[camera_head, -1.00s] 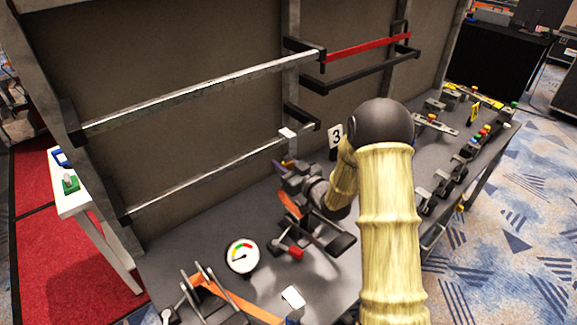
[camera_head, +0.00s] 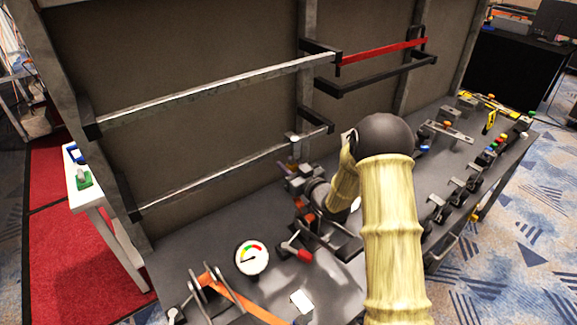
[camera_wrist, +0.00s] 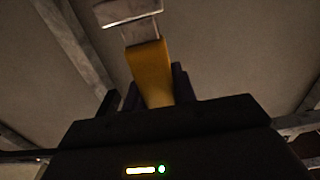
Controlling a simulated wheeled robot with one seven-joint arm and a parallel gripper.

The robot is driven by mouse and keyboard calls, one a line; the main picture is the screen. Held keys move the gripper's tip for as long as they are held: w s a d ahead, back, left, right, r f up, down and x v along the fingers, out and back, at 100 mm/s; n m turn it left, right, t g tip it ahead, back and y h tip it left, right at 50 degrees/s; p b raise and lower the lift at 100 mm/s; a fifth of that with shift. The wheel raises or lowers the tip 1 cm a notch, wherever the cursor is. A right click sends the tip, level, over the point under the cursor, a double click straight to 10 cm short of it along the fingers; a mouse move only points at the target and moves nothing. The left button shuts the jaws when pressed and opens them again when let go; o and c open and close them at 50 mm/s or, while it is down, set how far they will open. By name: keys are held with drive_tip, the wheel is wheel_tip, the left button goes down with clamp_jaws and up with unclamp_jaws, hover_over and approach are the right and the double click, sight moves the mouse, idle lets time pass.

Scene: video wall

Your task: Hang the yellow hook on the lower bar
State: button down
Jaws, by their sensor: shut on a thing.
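The yellow hook (camera_wrist: 152,72) stands between the fingers of my gripper (camera_wrist: 150,95) in the wrist view, and my gripper is shut on it. A pale, flat piece (camera_wrist: 127,12) shows at its upper end. In the head view my gripper (camera_head: 290,170) is just below the right part of the lower bar (camera_head: 220,178), a grey metal rail on the panel. A small pale patch (camera_head: 293,137) shows at the bar, above my gripper. I cannot tell whether the hook touches the bar. My arm and the small scale hide most of the hook there.
The upper bar (camera_head: 220,92) runs above the lower one. A red bar (camera_head: 382,52) is to the right. On the desk below are a round gauge (camera_head: 252,257), a red-handled lever (camera_head: 300,253) and an orange strip (camera_head: 240,300). A white side table (camera_head: 92,190) stands left.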

idle(0.3)
drive_tip(key=c, duration=1.1)
unclamp_jaws()
drive_tip(key=shift+f, duration=0.1)
drive_tip(key=shift+o, duration=0.2)
drive_tip(key=shift+s+d, duration=0.1)
drive_tip(key=shift+d, duration=0.05)
drive_tip(key=b+v, duration=0.2)
drive_tip(key=v, duration=0.9)
drive_tip(key=shift+s+d, duration=0.2)
drive_tip(key=shift+s, duration=0.1)
